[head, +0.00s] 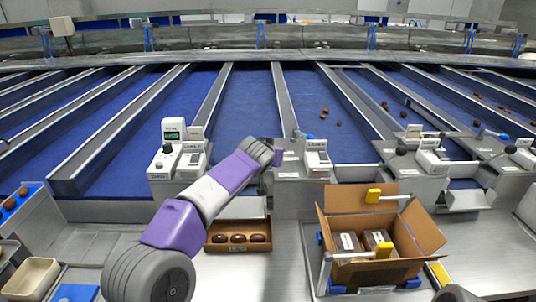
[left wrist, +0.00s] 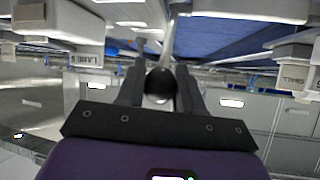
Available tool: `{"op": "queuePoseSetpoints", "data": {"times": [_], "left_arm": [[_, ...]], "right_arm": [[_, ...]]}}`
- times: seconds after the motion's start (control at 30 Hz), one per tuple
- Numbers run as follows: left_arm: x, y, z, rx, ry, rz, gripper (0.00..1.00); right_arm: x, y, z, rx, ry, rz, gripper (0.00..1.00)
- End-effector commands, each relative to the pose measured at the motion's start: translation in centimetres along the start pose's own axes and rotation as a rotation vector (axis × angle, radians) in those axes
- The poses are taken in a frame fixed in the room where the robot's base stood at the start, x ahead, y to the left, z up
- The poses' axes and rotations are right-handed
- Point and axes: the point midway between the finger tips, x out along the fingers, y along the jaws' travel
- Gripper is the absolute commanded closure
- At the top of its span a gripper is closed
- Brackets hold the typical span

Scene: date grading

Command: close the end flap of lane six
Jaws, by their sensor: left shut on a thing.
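My left gripper (head: 279,153) reaches forward to the lane ends at the middle of the head view. In the left wrist view its fingers (left wrist: 161,82) are shut on a dark round knob (left wrist: 160,84). A pale rod runs away behind the knob. The end flap itself is not clearly visible, and the arm and gripper hide this spot in the head view. Lane labels in the head view are too small to read, so I cannot tell which lane is six. My right gripper is not in view.
An open cardboard box (head: 430,233) with packs inside stands at front right. A brown tray (head: 221,248) holds three dates beside my left forearm. White control units (head: 170,160) stand left of the gripper. Another dark knob (head: 402,150) sits to the right. Several dates lie on the blue lanes.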

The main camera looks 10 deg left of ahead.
Motion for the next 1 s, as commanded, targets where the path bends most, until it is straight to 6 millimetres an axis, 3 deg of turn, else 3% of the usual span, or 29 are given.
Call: {"op": "queuePoseSetpoints", "data": {"times": [0.3, 0.33, 0.5, 0.8, 1.0], "left_arm": [[0.3, 0.1, 0.6, 0.001, -0.015, -0.001, 1.0], [0.3, 0.1, 0.6, 0.001, -0.015, -0.001, 0.63], [0.2, 0.1, 0.4, 0.0, -0.011, -0.001, 0.4], [-0.1, 0.1, 0.2, 0.0, -0.005, 0.0, 0.4], [-2.6, 0.1, 0.1, 0.001, -0.003, 0.002, 0.4]], "right_arm": [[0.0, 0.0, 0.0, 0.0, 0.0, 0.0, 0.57], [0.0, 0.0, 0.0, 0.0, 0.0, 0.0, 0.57], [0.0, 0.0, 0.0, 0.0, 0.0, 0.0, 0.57], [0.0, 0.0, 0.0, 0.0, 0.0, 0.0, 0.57], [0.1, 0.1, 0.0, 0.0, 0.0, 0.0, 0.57]]}}
